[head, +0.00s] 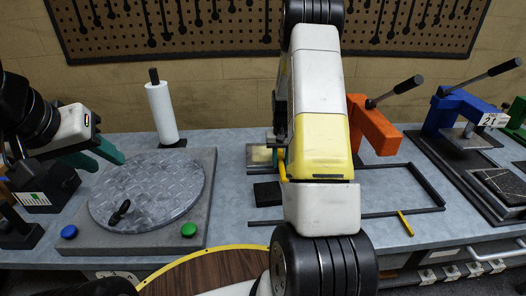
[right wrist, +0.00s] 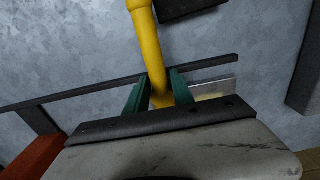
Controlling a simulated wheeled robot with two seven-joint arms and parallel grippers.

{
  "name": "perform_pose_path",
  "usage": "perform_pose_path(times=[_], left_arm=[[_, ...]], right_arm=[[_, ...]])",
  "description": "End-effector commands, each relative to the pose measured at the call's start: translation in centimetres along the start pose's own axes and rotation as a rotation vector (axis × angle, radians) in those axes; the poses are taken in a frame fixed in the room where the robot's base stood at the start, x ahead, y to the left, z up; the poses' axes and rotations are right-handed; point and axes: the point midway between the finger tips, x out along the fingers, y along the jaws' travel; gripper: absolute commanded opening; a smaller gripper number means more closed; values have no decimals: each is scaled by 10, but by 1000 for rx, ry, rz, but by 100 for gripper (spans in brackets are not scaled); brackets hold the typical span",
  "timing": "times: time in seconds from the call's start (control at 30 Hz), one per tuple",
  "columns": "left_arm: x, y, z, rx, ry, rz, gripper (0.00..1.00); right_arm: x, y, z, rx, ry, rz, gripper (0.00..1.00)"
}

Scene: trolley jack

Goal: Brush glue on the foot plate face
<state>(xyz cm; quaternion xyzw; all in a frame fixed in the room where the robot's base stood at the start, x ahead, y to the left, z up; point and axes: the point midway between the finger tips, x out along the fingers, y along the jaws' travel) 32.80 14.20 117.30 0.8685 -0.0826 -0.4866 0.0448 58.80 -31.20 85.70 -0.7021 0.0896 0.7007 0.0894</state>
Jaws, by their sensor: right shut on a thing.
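My right gripper (right wrist: 160,95) is shut on the yellow handle (right wrist: 150,45) of what appears to be the glue brush. In the head view a bit of this yellow handle (head: 282,168) shows beside my right forearm, which hides most of the gripper. The brush's bristles are not clear in either view. A small plate with a pale cream top (head: 260,155) lies left of the forearm, and a flat black block (head: 267,194) lies nearer. I cannot tell which is the foot plate. My left gripper (head: 98,156) is open and empty above the left back of the bench.
A round grey turntable (head: 148,190) with green and blue buttons is at left, with a white roll (head: 162,112) behind it. Dark rails (head: 385,212) frame an area at right. Orange (head: 372,128) and blue (head: 455,112) lever presses stand behind and right.

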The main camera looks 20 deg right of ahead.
Motion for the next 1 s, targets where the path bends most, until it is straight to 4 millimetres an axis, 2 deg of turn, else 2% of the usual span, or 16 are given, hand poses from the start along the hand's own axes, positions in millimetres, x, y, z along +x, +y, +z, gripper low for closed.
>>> perform_pose_path(times=[0.33,1.0], left_arm=[[0,0,0,0,0,0,36],[0,0,0,0,0,0,36]], right_arm=[[-6,0,-1,-1,3,0,0],[-68,0,-1,-1,3,0,0]])
